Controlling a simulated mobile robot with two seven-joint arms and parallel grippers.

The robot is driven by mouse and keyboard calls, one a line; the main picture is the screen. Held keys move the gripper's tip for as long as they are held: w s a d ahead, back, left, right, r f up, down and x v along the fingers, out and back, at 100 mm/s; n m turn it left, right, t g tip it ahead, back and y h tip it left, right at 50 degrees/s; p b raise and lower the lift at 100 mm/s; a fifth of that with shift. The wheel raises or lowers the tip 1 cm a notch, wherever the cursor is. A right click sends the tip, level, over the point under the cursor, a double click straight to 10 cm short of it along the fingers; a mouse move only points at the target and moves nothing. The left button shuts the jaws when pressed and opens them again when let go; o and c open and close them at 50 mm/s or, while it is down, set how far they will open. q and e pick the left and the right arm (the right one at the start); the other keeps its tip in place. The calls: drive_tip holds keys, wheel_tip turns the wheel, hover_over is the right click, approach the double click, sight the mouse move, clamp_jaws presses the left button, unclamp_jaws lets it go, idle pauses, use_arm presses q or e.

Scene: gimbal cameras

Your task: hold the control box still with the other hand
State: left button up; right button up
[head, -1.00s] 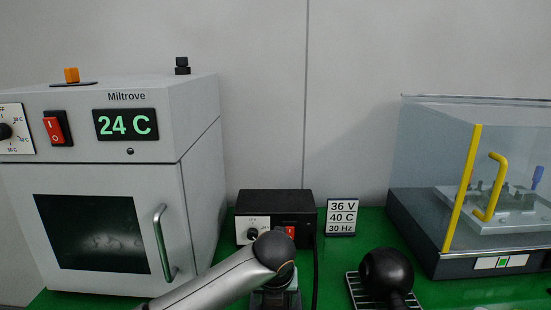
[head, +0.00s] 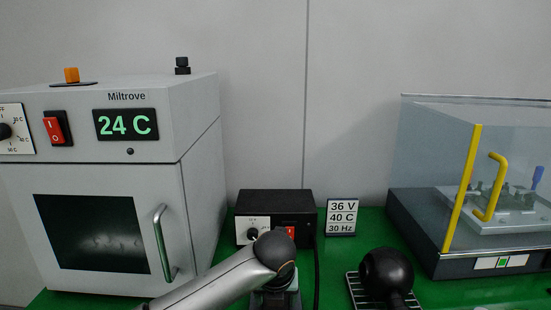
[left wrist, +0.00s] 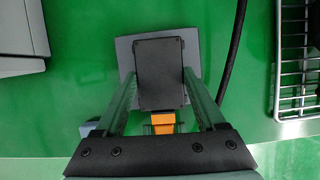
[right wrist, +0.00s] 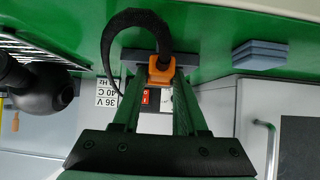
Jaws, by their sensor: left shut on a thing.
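In the left wrist view a small black box (left wrist: 162,75) on a grey base (left wrist: 124,48), which I take for the control box, sits between the fingers of my left gripper (left wrist: 160,85). The fingers are shut on its sides. An orange part (left wrist: 163,122) shows at its near side. In the head view my left wrist hides this place. In the right wrist view, which is upside down, an orange plug (right wrist: 161,71) with a looped black cable (right wrist: 108,45) is at the fingertips of my right gripper (right wrist: 156,80). Whether the fingers press on it is unclear.
A black unit (head: 302,205) with a dial and red switch stands at the back, beside a sign (head: 342,217). A grey oven (head: 205,170) is left, a clear-lidded machine (head: 440,265) right. A black round thing (head: 385,270) is by a wire rack (head: 352,288).

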drive_tip(key=o, duration=0.4)
drive_tip(key=shift+c, duration=0.2)
drive_tip(key=v, duration=0.7)
drive_tip(key=shift+s, duration=0.25)
